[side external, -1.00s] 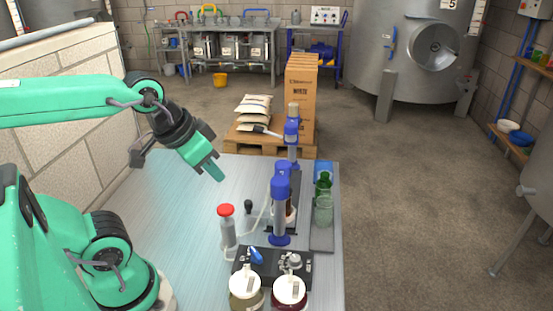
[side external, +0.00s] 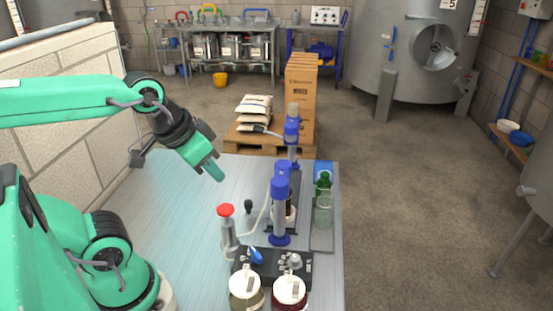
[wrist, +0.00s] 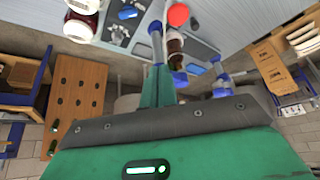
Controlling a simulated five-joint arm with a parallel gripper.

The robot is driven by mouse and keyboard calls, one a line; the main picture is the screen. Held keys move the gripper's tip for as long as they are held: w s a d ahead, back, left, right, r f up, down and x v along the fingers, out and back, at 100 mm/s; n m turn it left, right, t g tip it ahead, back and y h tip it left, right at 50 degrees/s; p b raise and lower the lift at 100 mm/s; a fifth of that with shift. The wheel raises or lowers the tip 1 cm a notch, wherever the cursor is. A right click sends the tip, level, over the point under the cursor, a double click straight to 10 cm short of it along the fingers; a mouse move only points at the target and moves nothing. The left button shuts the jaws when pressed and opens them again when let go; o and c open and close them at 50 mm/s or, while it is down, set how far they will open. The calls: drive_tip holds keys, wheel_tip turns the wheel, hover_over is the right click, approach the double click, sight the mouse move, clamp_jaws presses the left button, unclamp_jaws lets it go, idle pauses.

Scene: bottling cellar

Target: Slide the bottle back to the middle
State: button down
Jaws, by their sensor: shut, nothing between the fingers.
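A dark brown bottle (side external: 290,211) stands at the filling station on the metal table, partly hidden behind a blue-and-grey column (side external: 280,212). It also shows in the wrist view (wrist: 175,45), just beyond my fingers. A green bottle (side external: 323,184) and a clear bottle (side external: 323,211) stand on a grey strip at the table's right edge. My gripper (side external: 216,173) is shut and empty, above the table to the left of the station and apart from every bottle. Its green fingers (wrist: 157,86) point toward the station in the wrist view.
A red-topped cylinder (side external: 228,230) with a hose stands left of the station. Two white-lidded jars (side external: 246,291) (side external: 290,292) stand at the front by a black tray (side external: 303,265). The table's left part (side external: 180,210) is bare.

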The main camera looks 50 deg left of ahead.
drive_tip(key=c, duration=1.3)
unclamp_jaws()
drive_tip(key=shift+w, duration=0.1)
drive_tip(key=shift+c, duration=0.2)
drive_tip(key=shift+o, duration=0.4)
drive_tip(key=shift+w+a, duration=0.15)
drive_tip(key=shift+w, duration=0.05)
drive_tip(key=n+g, duration=0.5)
drive_tip(key=n, duration=0.2)
approach(248, 201)
drive_tip(key=shift+d, duration=0.25)
drive_tip(key=shift+w+a+f, duration=0.15)
drive_tip(key=shift+a+f, duration=0.15)
drive_tip(key=shift+f, duration=0.15)
drive_tip(key=shift+d+f, duration=0.1)
drive_tip(key=shift+f, duration=3.8)
